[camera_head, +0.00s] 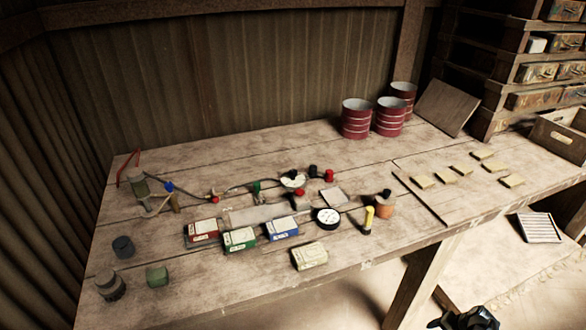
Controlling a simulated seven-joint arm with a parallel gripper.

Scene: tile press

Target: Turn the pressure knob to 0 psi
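A press assembly with small coloured knobs and hoses lies on the wooden table (190,285). A round black-rimmed white dial (327,217) is at its front right, and a smaller white dial (291,181) is further back. Near the dials are a black knob (313,170), a red knob (329,176) and another red knob (299,192). I cannot tell which is the pressure knob, and the readings are too small to read. My gripper (462,320) is at the bottom edge, below the table front and far from the knobs. It is dark and partly cut off, so its opening is unclear.
Red (202,230), green (239,239), blue (283,229) and yellowish (309,256) boxes stand before the press. A yellow-handled tool (368,220) and an orange-brown pot (384,208) are to the right. Several tan tiles (461,170) lie further right. Red cans (356,118) stand behind.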

